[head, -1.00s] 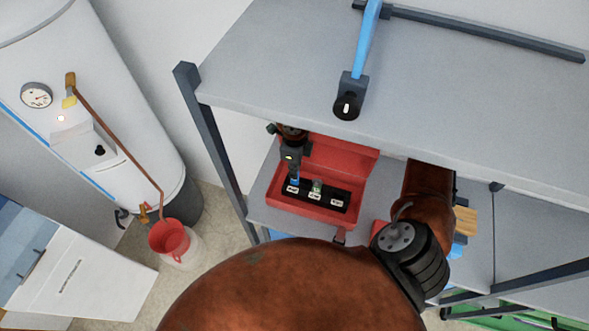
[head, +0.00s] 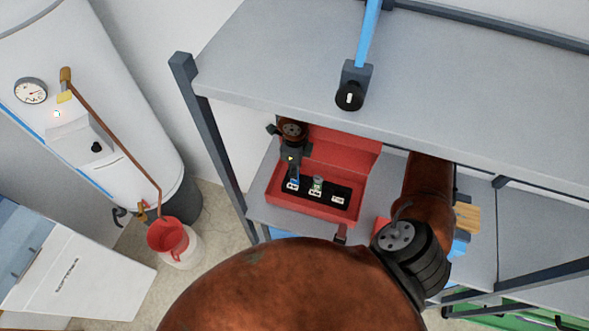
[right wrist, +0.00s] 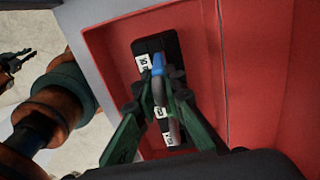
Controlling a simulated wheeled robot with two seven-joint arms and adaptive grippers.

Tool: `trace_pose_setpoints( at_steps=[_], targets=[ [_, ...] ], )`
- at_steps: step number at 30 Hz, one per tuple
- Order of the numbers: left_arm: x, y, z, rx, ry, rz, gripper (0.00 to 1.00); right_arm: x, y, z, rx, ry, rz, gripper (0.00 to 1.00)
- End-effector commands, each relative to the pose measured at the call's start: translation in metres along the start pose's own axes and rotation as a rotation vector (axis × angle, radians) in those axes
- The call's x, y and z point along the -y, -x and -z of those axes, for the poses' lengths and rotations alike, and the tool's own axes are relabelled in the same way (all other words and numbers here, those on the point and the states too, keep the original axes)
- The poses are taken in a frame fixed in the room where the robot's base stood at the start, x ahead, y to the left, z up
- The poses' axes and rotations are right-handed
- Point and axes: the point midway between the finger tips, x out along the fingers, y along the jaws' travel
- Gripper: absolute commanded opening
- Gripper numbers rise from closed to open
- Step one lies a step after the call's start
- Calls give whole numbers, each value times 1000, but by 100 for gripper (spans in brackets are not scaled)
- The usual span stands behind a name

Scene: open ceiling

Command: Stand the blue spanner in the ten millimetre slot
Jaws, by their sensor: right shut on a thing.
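A black slotted block (head: 327,195) with several white labels lies in an open red box (head: 282,204) on the lower shelf. My right gripper (head: 292,172) is over the block's left end, shut on the blue spanner (head: 294,183). In the right wrist view the spanner's blue part (right wrist: 158,65) shows beside the top label (right wrist: 143,62), between the green fingers (right wrist: 161,92). I cannot tell how deep it sits. A greenish-grey piece (head: 317,183) stands at the middle label. My left gripper (right wrist: 17,61) seems to show at the right wrist view's left edge, small and dark.
The upper shelf board (head: 260,75) overhangs the box, and a dark post (head: 215,140) stands to its left. The box's raised red lid (head: 345,150) is behind the block.

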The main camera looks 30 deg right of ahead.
Motion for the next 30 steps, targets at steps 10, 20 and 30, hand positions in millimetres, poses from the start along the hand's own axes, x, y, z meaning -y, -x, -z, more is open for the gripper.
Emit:
trace_pose_setpoints(
  at_steps=[10,20,30],
  targets=[
    [0,-7,-2,2,0,0,15,0,-9,0,0,0,0,0],
    [-1,-13,-3,4,0,-1,15,0,-17,0,0,0,0,0],
    [-1,-20,-5,5,0,-1,15,0,-25,0,0,0,0,0]
  ],
)
